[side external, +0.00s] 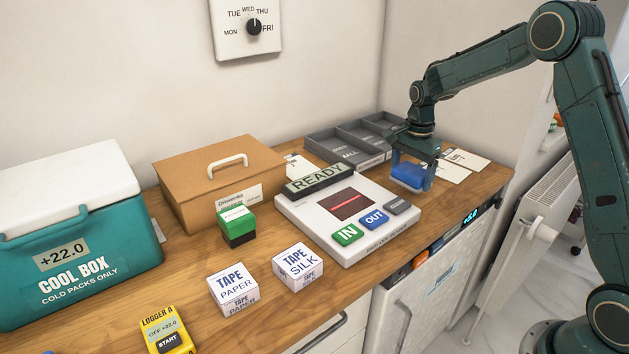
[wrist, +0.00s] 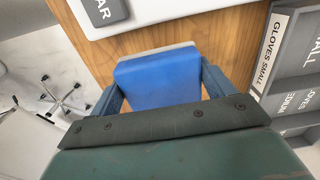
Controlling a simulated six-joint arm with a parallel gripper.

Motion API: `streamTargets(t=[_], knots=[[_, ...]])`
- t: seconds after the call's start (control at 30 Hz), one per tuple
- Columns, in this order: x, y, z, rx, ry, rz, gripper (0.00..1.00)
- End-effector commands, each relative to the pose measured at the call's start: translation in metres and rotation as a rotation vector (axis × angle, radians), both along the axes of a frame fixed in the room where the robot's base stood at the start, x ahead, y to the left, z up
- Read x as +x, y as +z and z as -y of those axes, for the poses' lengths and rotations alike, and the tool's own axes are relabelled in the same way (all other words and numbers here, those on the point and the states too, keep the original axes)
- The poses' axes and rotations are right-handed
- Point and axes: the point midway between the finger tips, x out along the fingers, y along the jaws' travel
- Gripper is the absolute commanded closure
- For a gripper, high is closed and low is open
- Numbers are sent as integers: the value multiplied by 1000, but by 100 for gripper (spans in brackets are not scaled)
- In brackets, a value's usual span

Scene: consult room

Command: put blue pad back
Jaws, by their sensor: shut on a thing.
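The blue pad (side external: 408,175) is a small blue block at the right of the worktop, held in my gripper (side external: 412,180). In the wrist view the blue pad (wrist: 158,82) sits between the two fingers of my gripper (wrist: 160,88), with a pale layer along its far edge. My gripper is shut on it. The pad appears to be slightly above the wood, right of the white scanner (side external: 345,215) and in front of the grey tray (side external: 350,150). The pad's underside is hidden.
A cardboard box (side external: 215,175), green-topped box (side external: 237,225), tape boxes (side external: 232,289), cool box (side external: 75,230) and yellow logger (side external: 167,332) stand to the left. White cards (side external: 466,159) lie behind my gripper. The worktop's front edge (side external: 470,222) is close by.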

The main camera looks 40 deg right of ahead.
Motion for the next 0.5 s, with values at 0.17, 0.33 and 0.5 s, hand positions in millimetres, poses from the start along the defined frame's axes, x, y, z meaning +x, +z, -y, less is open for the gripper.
streamTargets(t=[0.17, 0.33, 0.5], knots=[[0, -10, 0, 0, 0, -1, 40], [-1, -30, 0, 1, 0, -3, 40], [0, -42, 0, 0, 0, 0, 40]])
